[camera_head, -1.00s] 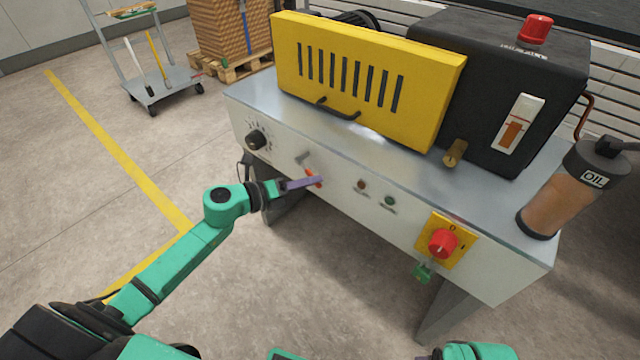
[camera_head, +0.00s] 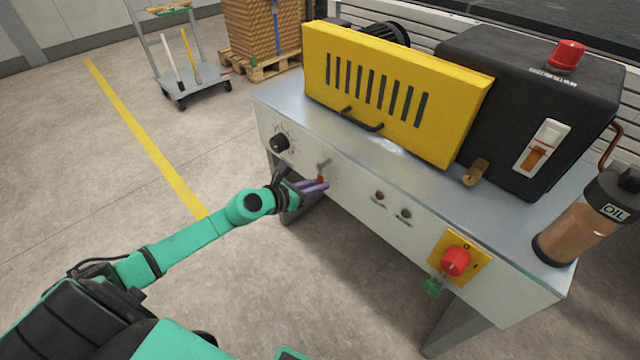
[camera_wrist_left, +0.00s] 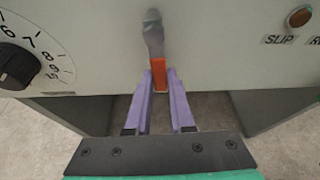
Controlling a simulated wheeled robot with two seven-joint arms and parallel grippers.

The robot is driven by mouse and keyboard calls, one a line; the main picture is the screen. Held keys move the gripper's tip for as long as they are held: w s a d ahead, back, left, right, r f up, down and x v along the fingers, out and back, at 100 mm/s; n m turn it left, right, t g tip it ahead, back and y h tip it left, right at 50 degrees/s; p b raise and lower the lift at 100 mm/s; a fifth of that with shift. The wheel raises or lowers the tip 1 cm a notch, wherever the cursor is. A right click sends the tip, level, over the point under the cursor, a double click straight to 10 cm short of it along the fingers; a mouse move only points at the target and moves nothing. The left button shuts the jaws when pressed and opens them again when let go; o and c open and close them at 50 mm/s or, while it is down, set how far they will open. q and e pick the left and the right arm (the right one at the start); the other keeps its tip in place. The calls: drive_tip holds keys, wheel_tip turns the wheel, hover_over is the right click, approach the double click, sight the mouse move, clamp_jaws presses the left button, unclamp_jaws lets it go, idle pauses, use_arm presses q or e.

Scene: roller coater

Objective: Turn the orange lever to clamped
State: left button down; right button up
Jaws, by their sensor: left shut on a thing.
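The orange lever (camera_wrist_left: 159,78) hangs from a grey pivot (camera_wrist_left: 153,33) on the machine's front panel and points about straight down in the left wrist view. It also shows as a small red-orange piece (camera_head: 321,179) in the head view, partly hidden by the gripper. My left gripper (camera_wrist_left: 161,79) has purple fingers, one on each side of the lever's lower part, and is shut on it. The gripper also shows in the head view (camera_head: 322,186), against the front panel. No clamped marking is readable. My right gripper is not in view.
A numbered black dial (camera_wrist_left: 15,66) is left of the lever. Indicator lights (camera_head: 405,214) and a red rotary switch (camera_head: 455,262) are right of it. A yellow slotted guard (camera_head: 395,95) and an oil bottle (camera_head: 585,225) stand on top.

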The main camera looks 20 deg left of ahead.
use_arm(q)
drive_tip(key=shift+w+a+m, duration=0.1)
drive_tip(key=shift+a+m, duration=0.15)
drive_tip(key=shift+m, duration=0.05)
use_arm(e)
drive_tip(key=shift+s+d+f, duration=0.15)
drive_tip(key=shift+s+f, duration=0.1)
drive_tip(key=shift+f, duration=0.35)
use_arm(q)
drive_tip(key=c, duration=0.8)
unclamp_jaws()
drive_tip(key=v, duration=1.4)
drive_tip(key=shift+s+r, duration=0.1)
drive_tip(key=shift+s, duration=0.2)
